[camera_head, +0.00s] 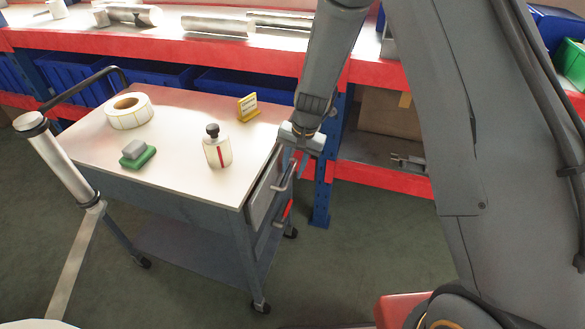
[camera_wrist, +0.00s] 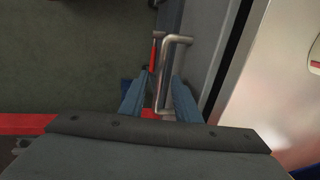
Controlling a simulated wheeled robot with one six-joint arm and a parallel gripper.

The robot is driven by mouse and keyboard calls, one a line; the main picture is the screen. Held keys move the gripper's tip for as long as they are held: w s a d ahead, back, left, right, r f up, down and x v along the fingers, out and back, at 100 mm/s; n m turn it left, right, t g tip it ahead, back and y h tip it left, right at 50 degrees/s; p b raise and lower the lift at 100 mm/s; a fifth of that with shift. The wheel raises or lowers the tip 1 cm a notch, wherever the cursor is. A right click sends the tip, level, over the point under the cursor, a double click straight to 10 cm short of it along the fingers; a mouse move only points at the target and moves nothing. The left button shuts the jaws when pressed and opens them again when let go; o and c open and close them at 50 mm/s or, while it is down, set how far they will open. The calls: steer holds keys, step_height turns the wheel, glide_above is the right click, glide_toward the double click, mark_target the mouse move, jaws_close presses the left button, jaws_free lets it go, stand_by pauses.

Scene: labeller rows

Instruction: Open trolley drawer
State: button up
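The trolley (camera_head: 180,150) stands at the left, with its drawer front (camera_head: 264,190) on its right side, seen at a steep angle. The metal drawer handle (camera_head: 284,180) is also seen in the wrist view (camera_wrist: 177,40) as a bent bar. The drawer looks closed. My gripper (camera_head: 303,146) is at the trolley's back right corner, near the handle. In the wrist view my gripper (camera_wrist: 160,90) is open, with one blue finger on each side of the handle's near part. I cannot tell whether the fingers reach fully around the bar.
On the trolley top are a label roll (camera_head: 128,112), a bottle (camera_head: 216,150), a green and grey block (camera_head: 137,154) and a yellow sign (camera_head: 247,107). A red-edged workbench (camera_head: 230,55) runs behind, with a blue leg (camera_head: 322,190) close by. Floor (camera_head: 370,250) right of the trolley is clear.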

steer(key=shift+f, duration=0.5)
jaws_close()
